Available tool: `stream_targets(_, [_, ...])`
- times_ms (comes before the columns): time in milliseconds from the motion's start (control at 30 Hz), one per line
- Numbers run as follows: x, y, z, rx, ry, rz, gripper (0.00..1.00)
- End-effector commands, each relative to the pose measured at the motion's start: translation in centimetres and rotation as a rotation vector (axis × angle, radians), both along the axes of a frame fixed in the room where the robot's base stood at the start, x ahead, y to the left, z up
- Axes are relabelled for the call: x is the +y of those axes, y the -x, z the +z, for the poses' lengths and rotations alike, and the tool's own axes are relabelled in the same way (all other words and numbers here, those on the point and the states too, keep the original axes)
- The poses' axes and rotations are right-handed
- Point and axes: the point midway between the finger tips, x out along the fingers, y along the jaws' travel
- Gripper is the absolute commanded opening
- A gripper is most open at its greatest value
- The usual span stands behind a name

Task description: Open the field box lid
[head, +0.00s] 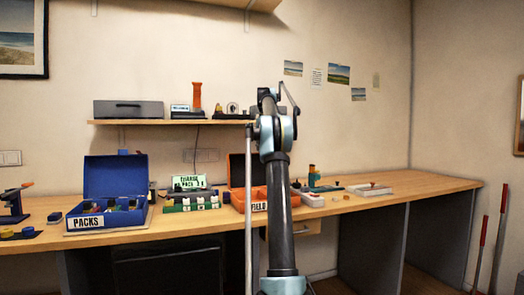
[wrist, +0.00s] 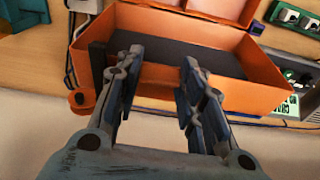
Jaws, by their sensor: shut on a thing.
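The orange field box (head: 240,207) stands on the workbench with a FIELD label on its front. Its lid (head: 236,168) stands raised at the back, showing a dark inner side, partly behind my arm. In the wrist view the lid (wrist: 258,93) fills the middle, with a dark inner panel and orange rim. The orange box body (wrist: 185,7) shows at the top edge. My gripper (wrist: 165,68) is at the lid's outer edge, one finger on each side of a stretch of orange rim, shut on it. The exact contact is hard to see. My arm hides the gripper in the head view.
A blue open PACKS box (head: 95,226) stands left on the bench (head: 440,187). A white tray (head: 370,189) lies to the right. A shelf (head: 175,122) with a grey case hangs above.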

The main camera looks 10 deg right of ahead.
Motion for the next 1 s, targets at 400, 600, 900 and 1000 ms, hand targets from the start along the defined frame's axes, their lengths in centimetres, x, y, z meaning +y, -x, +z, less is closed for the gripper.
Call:
stream_targets(400, [0.1,-0.1,-0.1,-0.001,-0.001,0.001,0.57])
stream_targets(600, [0.1,0.0,0.0,0.000,-0.001,0.001,0.57])
stream_targets(900, [0.9,1.5,0.4,-0.003,0.000,0.000,0.57])
stream_targets(1000, [1.7,3.2,0.6,-0.006,0.000,-0.001,0.57])
